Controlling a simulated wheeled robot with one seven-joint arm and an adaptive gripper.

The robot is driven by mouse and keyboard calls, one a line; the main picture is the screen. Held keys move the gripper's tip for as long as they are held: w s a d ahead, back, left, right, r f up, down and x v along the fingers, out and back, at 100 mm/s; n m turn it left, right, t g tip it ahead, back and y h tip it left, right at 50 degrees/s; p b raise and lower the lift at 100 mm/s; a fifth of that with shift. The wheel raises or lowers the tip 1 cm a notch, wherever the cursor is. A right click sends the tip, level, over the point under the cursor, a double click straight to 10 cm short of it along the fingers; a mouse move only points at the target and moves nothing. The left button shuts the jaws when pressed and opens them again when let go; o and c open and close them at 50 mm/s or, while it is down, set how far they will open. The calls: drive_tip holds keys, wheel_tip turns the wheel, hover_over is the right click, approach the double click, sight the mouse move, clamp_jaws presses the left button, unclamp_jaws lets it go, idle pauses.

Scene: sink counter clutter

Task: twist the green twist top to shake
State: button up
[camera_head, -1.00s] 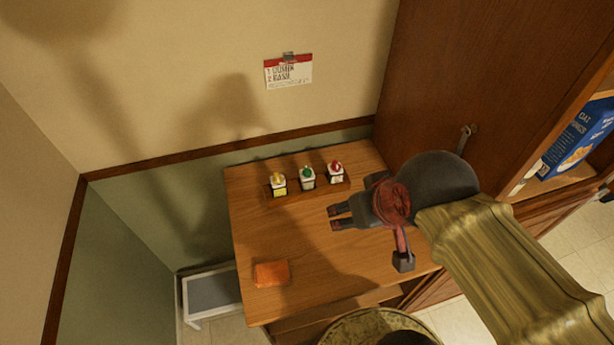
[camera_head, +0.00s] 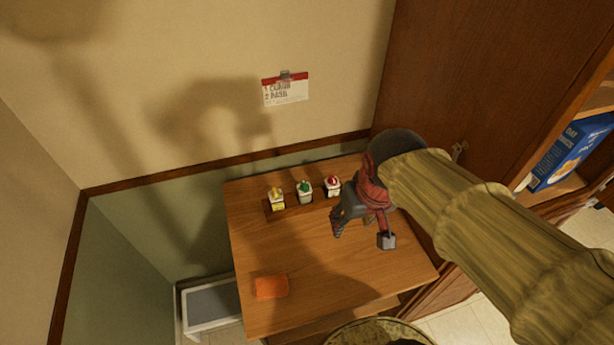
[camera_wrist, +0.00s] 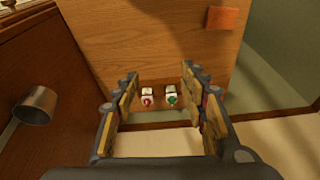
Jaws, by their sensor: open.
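The green twist top (camera_head: 303,187) sits on the middle white bottle of three in a wooden rack (camera_head: 292,210) at the back of the wooden table. A yellow-topped bottle (camera_head: 276,198) stands to its left and a red-topped bottle (camera_head: 332,186) to its right. My gripper (camera_head: 337,226) is open and empty, in front of and to the right of the rack, apart from the bottles. In the wrist view the green top (camera_wrist: 171,100) and the red top (camera_wrist: 147,101) both show between my open fingers (camera_wrist: 160,85). The yellow-topped bottle is hidden there.
An orange block or sponge (camera_head: 271,287) lies at the table's front left. The table's (camera_head: 290,250) middle is clear. A wall stands behind the rack, a tall brown cabinet (camera_head: 440,70) to the right. A card (camera_head: 286,92) hangs on the wall.

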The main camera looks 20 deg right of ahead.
drive_tip(key=w+d+f+m+g+y+p, duration=0.25)
drive_tip(key=w+f+m+p, duration=0.2)
drive_tip(key=w, duration=0.65)
drive_tip(key=m+y+p, duration=0.2)
drive_tip(key=m, duration=1.1)
approach(305, 184)
drive_tip(key=shift+g, duration=0.25)
drive_tip(key=x, duration=0.8)
drive_tip(key=shift+w+p, duration=0.25)
drive_tip(key=shift+p, duration=0.1)
drive_tip(key=c, duration=1.1)
clamp_jaws()
